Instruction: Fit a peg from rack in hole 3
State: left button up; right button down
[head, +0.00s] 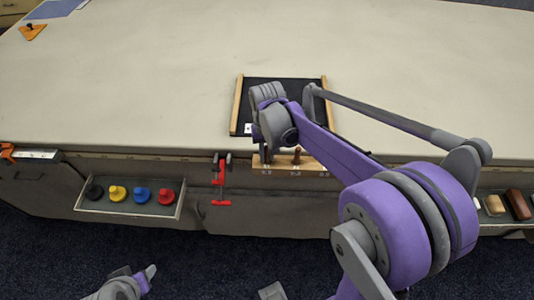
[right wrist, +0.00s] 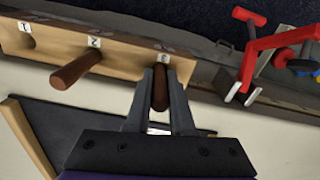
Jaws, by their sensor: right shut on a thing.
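A wooden block (head: 318,168) with holes numbered 1, 2 and 3 is at the table's front edge; its face also shows in the right wrist view (right wrist: 122,55). A brown peg (right wrist: 75,71) sticks out at hole 2. Hole 1 (right wrist: 27,42) looks empty. My right gripper (right wrist: 160,80) is shut on another brown peg (right wrist: 160,92), with its far end at the block just below label 3 (right wrist: 164,59). How deep it sits I cannot tell.
A dark board with wooden side rails (head: 238,105) lies on the table behind the block. A red clamp (head: 221,180) hangs left of the block. A tray (head: 88,207) of coloured knobs is further left. Brown and pale pieces (head: 517,204) lie at right. Most of the tabletop is clear.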

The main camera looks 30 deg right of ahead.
jog(key=shift+f, duration=0.2)
jog(key=c, duration=0.8)
grip_release()
jog(key=shift+r, duration=0.15)
